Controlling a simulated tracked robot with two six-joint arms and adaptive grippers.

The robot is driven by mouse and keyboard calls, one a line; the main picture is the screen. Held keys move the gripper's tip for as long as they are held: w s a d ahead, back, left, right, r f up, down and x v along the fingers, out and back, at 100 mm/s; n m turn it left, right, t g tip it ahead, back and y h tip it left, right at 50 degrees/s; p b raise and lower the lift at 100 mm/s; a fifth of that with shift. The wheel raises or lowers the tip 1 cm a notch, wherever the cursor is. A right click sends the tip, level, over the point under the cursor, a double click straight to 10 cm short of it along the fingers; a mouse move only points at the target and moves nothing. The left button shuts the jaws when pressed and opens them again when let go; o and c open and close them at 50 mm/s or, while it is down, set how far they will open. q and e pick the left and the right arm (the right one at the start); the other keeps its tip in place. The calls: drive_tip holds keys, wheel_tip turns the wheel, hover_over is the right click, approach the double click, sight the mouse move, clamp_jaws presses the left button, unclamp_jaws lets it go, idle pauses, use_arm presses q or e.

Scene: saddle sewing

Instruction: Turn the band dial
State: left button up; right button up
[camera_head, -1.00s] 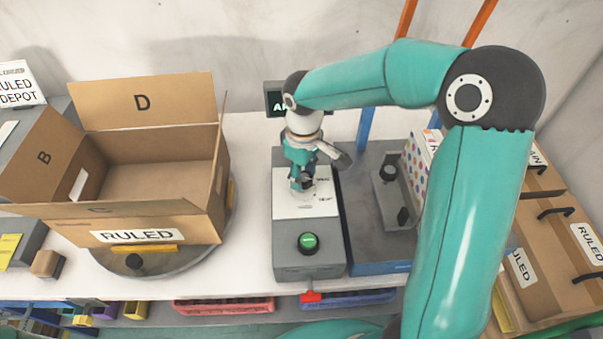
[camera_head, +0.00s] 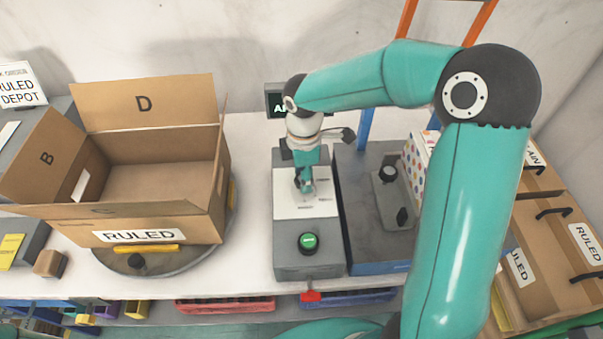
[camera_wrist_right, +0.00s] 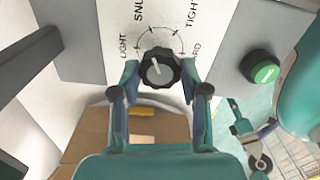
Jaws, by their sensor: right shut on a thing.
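The band dial (camera_wrist_right: 159,68) is a black fluted knob with a white pointer mark on a white panel (camera_wrist_right: 215,30). Labels around it read LIGHT, SNUG, TIGHT and one partly hidden ending in ARD. The pointer leans up toward the SNUG side; its exact setting is hard to tell. My right gripper (camera_wrist_right: 158,76) is shut on the dial, one finger at each side. In the head view my right gripper (camera_head: 304,186) points down onto the grey machine (camera_head: 285,262) and hides the dial. My left gripper is not in view.
A green button (camera_head: 308,242) is at the machine's front, and a red part (camera_head: 311,296) is below it. An open carton (camera_head: 150,215) stands on a turntable (camera_head: 165,265) to the left. A blue-sided grey unit (camera_head: 365,240) stands close on the right.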

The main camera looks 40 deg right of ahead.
drive_tip(key=shift+w+d+r+n, duration=0.1)
drive_tip(key=shift+w+r+n, duration=0.1)
drive_tip(key=shift+n, duration=0.2)
drive_tip(key=o, duration=1.1)
drive_tip(key=shift+f, duration=0.1)
drive_tip(key=shift+c, duration=0.2)
drive_tip(key=shift+o, duration=0.4)
drive_tip(key=shift+s, duration=0.1)
wheel_tip(320, 180, up, 12)
drive_tip(key=shift+f, duration=0.15)
